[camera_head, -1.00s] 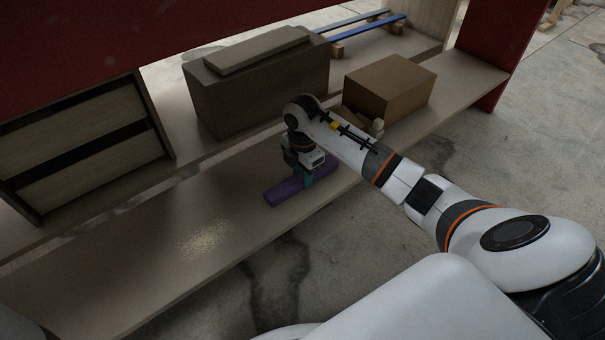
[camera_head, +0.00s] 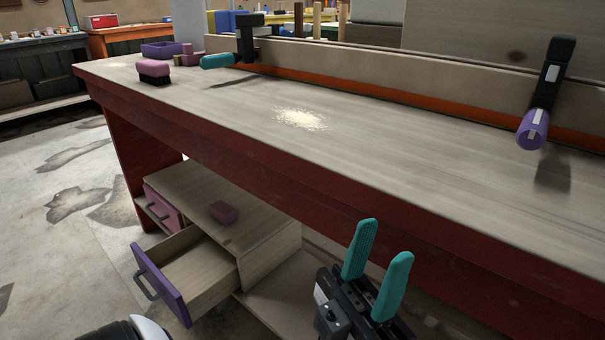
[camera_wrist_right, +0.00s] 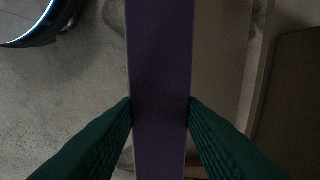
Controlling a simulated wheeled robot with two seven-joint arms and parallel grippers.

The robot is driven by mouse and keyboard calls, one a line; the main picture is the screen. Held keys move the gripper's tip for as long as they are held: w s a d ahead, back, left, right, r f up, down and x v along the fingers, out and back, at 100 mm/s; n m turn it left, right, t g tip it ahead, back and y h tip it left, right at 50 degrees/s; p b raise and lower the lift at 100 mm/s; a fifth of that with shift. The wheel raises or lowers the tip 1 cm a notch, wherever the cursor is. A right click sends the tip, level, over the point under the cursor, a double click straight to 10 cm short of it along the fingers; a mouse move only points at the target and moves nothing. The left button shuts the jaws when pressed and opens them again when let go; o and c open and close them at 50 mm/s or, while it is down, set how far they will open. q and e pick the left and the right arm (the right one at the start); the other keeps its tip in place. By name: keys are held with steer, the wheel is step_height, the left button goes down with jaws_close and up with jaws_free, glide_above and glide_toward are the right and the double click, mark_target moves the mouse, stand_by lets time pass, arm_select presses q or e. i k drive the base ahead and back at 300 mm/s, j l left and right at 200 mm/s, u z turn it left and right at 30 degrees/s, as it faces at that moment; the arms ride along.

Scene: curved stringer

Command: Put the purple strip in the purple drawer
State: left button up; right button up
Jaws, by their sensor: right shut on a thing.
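The purple strip (camera_wrist_right: 160,60) runs lengthwise up the right wrist view. My right gripper (camera_wrist_right: 160,112) is shut on it, with a dark green finger on each side. Neither the strip nor the right gripper shows in the head view. The purple drawer (camera_head: 161,286) is pulled open under the red bench, with its handle facing left; the visible part of its inside is bare wood. My left gripper (camera_head: 377,265) is open and empty, with two teal fingers pointing up in front of the bench, to the right of the drawer.
A pink drawer (camera_head: 164,209) sits behind the purple one. A pink block (camera_head: 224,213) lies on the drawer cabinet (camera_head: 259,226). The bench top (camera_head: 400,140) holds a pink brush (camera_head: 154,72) and a pale pile of crumbs (camera_head: 300,119). Open floor lies left of the drawer.

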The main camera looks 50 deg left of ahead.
mark_target(192, 277)
steer(key=k+j, duration=0.1)
steer(key=j, duration=0.6)
steer(key=k+j, duration=0.1)
steer(key=j, duration=0.55)
steer(key=k+j, duration=0.1)
steer(key=j, duration=0.6)
steer(key=k+j, duration=0.1)
steer(key=j, duration=0.6)
steer(key=k+j, duration=0.1)
steer(key=j, duration=0.55)
steer(key=k+j, duration=0.1)
steer(key=j, duration=0.6)
steer(key=k+j, duration=0.1)
steer(key=j, duration=0.6)
steer(key=k+j, duration=0.1)
steer(key=j, duration=0.55)
